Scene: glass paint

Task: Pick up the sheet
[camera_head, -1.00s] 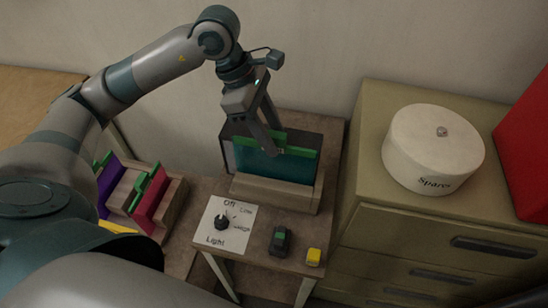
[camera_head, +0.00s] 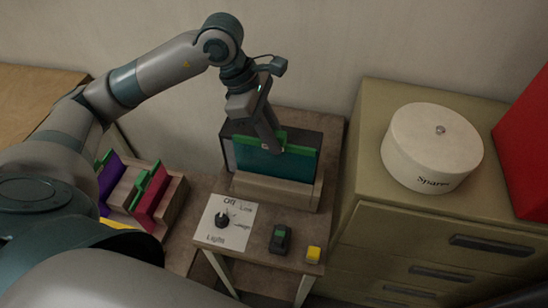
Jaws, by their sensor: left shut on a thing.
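A teal sheet (camera_head: 268,165) with a green strip along its top edge stands upright in a wooden holder (camera_head: 270,191) on the small table, in front of a dark panel. My left gripper (camera_head: 273,148) comes down from above and is shut on the green top strip of the sheet. The sheet's lower edge is hidden by the holder. My right gripper is not in view.
A wooden rack (camera_head: 172,205) with purple and red sheets stands at the left. A white round "Spares" box (camera_head: 432,148) stands on the cabinet (camera_head: 385,235) at the right.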

